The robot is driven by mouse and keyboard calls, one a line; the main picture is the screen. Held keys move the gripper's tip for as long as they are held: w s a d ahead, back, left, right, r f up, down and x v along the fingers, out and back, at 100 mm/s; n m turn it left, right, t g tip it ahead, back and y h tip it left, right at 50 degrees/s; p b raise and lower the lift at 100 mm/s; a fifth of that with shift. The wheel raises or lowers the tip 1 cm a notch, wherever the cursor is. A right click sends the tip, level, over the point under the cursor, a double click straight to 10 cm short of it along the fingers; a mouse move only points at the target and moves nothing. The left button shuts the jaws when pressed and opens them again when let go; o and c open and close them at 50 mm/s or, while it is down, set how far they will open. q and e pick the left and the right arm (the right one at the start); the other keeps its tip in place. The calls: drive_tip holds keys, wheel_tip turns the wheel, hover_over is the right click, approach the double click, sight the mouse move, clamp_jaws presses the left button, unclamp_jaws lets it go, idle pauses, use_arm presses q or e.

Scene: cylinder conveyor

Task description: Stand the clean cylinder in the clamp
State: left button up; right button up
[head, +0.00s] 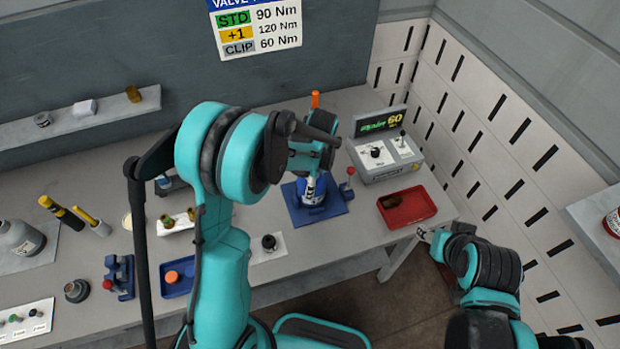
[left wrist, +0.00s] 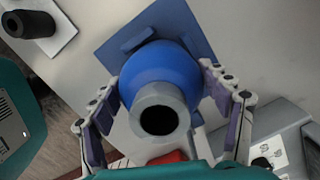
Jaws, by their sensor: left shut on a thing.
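A blue cylinder (head: 313,190) with a grey neck and dark open mouth is at the blue clamp base (head: 332,208) on the bench. A red-knobbed lever (head: 349,178) stands at the base's right. My left gripper (head: 311,172) comes down over the cylinder and is shut on it. In the left wrist view the cylinder (left wrist: 160,75) is between the two fingers (left wrist: 163,88), with the blue base plate (left wrist: 195,22) behind it. The cylinder's lower end is hidden, so I cannot tell whether it is seated. My right gripper (head: 424,234) is beyond the bench's front edge; its jaws are too small to judge.
A red tray (head: 424,197) and a grey control box (head: 392,164) reading 60 stand to the right. A black knob on a white plate (head: 268,257), a blue tray (head: 178,289) and a blue-and-red fixture (head: 120,277) lie to the left. Bench space between is narrow.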

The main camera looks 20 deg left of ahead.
use_arm(q)
drive_tip(key=o, duration=1.9)
drive_tip(key=shift+f, duration=0.1)
drive_tip(key=shift+c, duration=0.2)
drive_tip(key=shift+r, duration=0.25)
wheel_tip(320, 180, up, 11)
drive_tip(key=d+p, duration=0.1)
drive_tip(key=p, duration=0.1)
drive_tip(key=s+a+r+n+t, duration=0.1)
drive_tip(key=s+r+n+t, duration=0.1)
drive_tip(key=s+n, duration=0.3)
drive_tip(key=s+a+r+n+t+h, duration=0.1)
drive_tip(key=s+r+n+t, duration=0.2)
drive_tip(key=s+n, duration=0.2)
drive_tip(key=s+a+r+n+t, duration=0.1)
drive_tip(key=s+r+n+t, duration=0.1)
drive_tip(key=s+n, duration=0.3)
drive_tip(key=shift+s+a+r+n, duration=0.15)
drive_tip(key=shift+s+r+n, duration=0.15)
drive_tip(key=shift+s, duration=0.7)
